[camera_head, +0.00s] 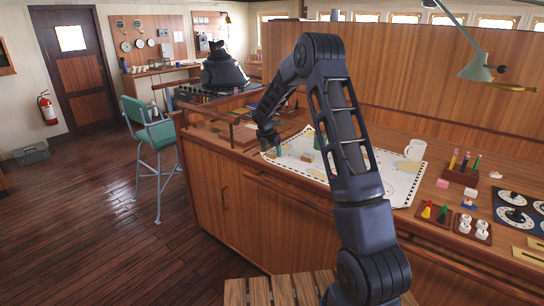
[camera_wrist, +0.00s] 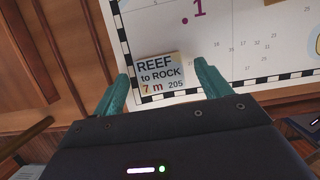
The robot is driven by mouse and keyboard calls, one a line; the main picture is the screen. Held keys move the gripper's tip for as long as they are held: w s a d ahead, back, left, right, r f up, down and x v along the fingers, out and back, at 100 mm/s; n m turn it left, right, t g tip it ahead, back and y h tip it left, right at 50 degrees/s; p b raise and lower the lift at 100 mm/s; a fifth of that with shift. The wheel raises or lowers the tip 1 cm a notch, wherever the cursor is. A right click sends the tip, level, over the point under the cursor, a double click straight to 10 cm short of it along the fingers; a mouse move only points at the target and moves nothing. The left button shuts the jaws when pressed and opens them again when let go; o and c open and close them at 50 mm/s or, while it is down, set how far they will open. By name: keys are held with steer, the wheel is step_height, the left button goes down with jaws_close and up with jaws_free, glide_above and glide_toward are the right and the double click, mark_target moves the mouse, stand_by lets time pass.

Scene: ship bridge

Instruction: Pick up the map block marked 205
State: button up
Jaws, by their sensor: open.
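The map block marked 205 (camera_wrist: 160,70) is a pale, flat-topped block reading "REEF to ROCK 7 m 205". It sits at the checkered border of the white chart (camera_wrist: 240,75) in the wrist view. My gripper (camera_wrist: 161,73) is open, with one teal finger to the left of the block and the other to its right. The fingertips reach beside the block's sides; I cannot tell whether they touch it. In the head view my gripper (camera_head: 274,147) is low over the chart's far left corner, and the block cannot be made out there.
The chart (camera_head: 385,188) lies on a wooden counter (camera_head: 225,160). A white mug (camera_head: 415,150), a pen holder (camera_head: 461,174) and a tray with red and yellow pieces (camera_head: 434,213) stand to the right. A green lamp (camera_head: 476,68) hangs over the right side.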

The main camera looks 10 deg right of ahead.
steer(key=shift+f, duration=0.1)
steer(key=shift+c, duration=0.3)
steer(key=c, duration=1)
